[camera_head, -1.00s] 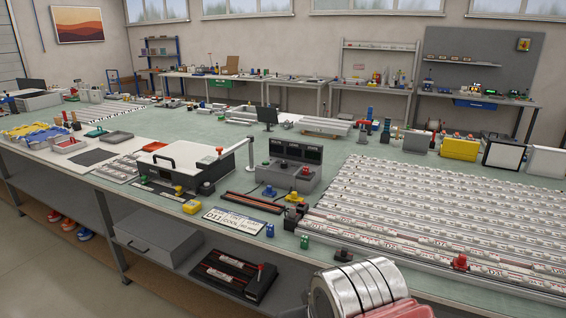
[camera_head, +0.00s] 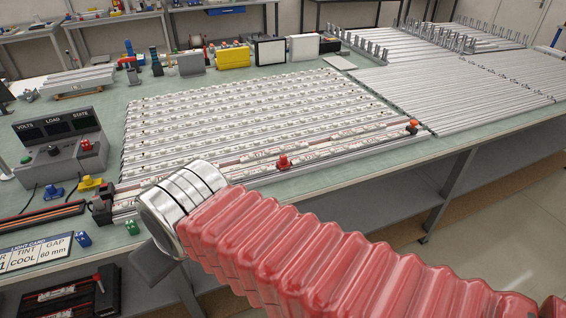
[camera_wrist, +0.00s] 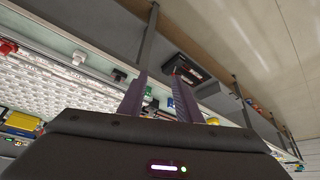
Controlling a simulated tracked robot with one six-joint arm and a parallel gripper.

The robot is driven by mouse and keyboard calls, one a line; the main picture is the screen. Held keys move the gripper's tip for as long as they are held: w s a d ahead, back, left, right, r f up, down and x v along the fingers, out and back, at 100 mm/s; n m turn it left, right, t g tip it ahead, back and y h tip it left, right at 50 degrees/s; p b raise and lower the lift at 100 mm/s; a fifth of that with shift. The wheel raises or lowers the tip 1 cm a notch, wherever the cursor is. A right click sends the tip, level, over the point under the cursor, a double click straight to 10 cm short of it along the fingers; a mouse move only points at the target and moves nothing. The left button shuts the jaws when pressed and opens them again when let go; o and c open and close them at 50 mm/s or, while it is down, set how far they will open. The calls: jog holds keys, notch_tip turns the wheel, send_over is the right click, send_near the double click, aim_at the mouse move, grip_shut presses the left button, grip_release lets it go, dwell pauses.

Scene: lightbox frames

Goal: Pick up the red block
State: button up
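A small red block-like piece (camera_head: 283,161) with a knob on top sits on the front rail of the lightbox frames in the head view. A red piece (camera_wrist: 8,47) also shows at the left edge of the wrist view; I cannot tell for certain that it is the same one. My gripper (camera_wrist: 157,80) shows two purple fingers in the wrist view, spread apart with nothing between them. It is away from the red piece, over the table's front edge.
The green table (camera_head: 408,182) carries rows of lightbox strips (camera_head: 235,110). An orange-red piece (camera_head: 412,128) is at the right. A dark shelf (camera_wrist: 222,105) lies below the table.

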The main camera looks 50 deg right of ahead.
jog(key=shift+o, duration=0.5)
jog(key=shift+o, duration=0.5)
jog(key=shift+w+d, duration=0.2)
jog(key=w+d+f+m+t+h, duration=0.1)
jog(key=w+d+h, duration=0.1)
jog(key=w+d, duration=0.35)
jog(key=w+d+f+m+t+h, duration=0.1)
jog(key=w+d+m+h, duration=0.15)
jog(key=d, duration=0.55)
jog(key=m+t+h, duration=0.3)
jog(key=t, duration=0.2)
send_near(286, 160)
jog(key=shift+v, duration=1.25)
jog(key=shift+x, duration=4.35)
